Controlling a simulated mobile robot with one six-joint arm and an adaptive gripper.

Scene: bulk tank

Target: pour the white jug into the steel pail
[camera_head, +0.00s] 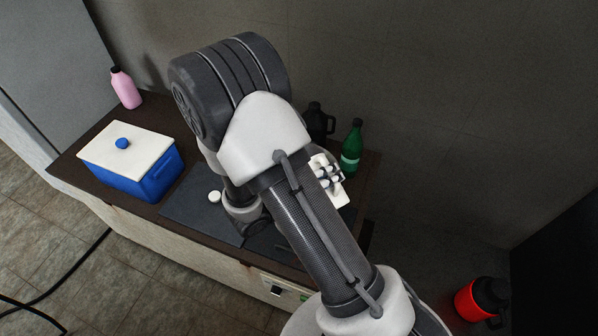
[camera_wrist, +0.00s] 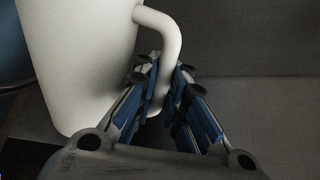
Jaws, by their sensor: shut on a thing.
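The white jug (camera_wrist: 75,65) fills the left of the wrist view, large and close, and looks about upright. Its handle (camera_wrist: 165,30) curves down between my fingers. My gripper (camera_wrist: 165,88) is shut on that handle, with a blue-padded finger on each side. The jug's rim and contents are out of frame. In the head view my arm covers the middle of the counter, and I cannot make out the jug or my fingers there. I cannot make out the steel pail for certain in either view.
A blue cooler with a white lid (camera_head: 127,153) and a pink bottle (camera_head: 126,88) stand on the counter's left. A green bottle (camera_head: 352,148), a dark jug (camera_head: 318,122) and a white rack (camera_head: 329,178) are right of my arm. A small white disc (camera_head: 215,196) lies on the dark mat (camera_head: 185,208).

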